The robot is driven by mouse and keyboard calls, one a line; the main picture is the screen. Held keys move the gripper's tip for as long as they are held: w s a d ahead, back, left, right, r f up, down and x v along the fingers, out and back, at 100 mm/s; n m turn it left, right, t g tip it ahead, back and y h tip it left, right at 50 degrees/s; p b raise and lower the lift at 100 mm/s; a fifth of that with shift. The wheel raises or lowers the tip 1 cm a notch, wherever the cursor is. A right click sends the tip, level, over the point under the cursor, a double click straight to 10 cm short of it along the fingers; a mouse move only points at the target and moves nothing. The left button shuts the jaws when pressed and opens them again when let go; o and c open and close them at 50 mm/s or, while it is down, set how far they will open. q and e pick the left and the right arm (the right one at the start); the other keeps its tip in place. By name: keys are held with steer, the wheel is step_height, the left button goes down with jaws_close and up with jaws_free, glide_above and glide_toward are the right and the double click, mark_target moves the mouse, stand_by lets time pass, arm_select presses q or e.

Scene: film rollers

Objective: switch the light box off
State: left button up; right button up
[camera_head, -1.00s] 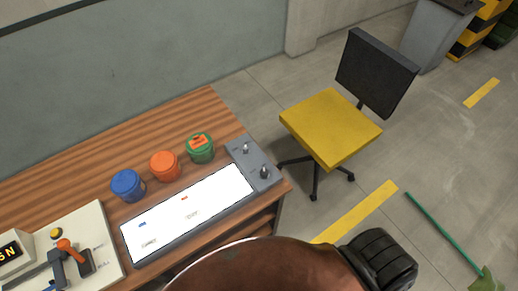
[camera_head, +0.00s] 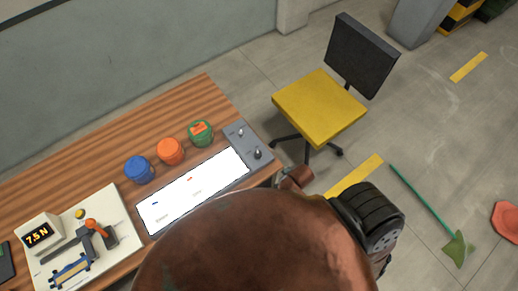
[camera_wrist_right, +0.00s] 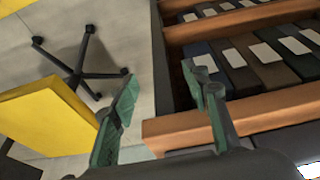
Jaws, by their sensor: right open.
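The light box (camera_head: 160,219) lies on the wooden table with its white panel glowing. Its grey control end (camera_head: 239,134) carries two small knobs or switches, one nearer the back (camera_head: 240,132) and one nearer the front (camera_head: 257,153). My right arm covers the near part of the panel in the head view. My right gripper (camera_wrist_right: 165,95) shows in the right wrist view with its green-padded fingers apart and nothing between them. It is off the table's edge, facing the shelf below and the floor. My left gripper is not in view.
Blue (camera_head: 138,169), orange (camera_head: 170,151) and green (camera_head: 200,133) canisters stand behind the light box. A gauge device (camera_head: 130,230) reading 7.5 N sits at left. A yellow chair (camera_head: 319,103) stands right of the table. Dark boxes (camera_wrist_right: 245,70) fill the shelf.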

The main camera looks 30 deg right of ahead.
step_height(320, 180, up, 15)
steer(key=w+a+t+p, duration=0.1)
steer(key=w+a+p, duration=0.1)
steer(key=a+p, duration=0.1)
steer(key=w+a+r+n+g, duration=0.1)
steer(key=w+a, duration=0.2)
steer(key=w+a+r+n+g+y, duration=0.1)
steer(key=w+a, duration=0.2)
steer(key=a, duration=0.1)
steer(key=w+a+r+n+g+y, duration=0.1)
steer(key=w+a+n, duration=0.1)
steer(key=w+a, duration=0.1)
steer(key=shift+w+a+p, duration=0.25)
steer(key=shift+w+p, duration=0.05)
steer(key=shift+w, duration=0.2)
steer(key=r+m+g+h, duration=0.1)
steer(key=m+h, duration=0.1)
glide_above(258, 153)
steer(key=shift+s+a, duration=0.1)
steer(key=shift+a, duration=0.15)
steer(key=shift+d+f, duration=0.15)
steer(key=shift+d, duration=0.05)
steer(key=shift+f, duration=0.35)
step_height(258, 153, down, 7)
steer(key=shift+r, duration=0.1)
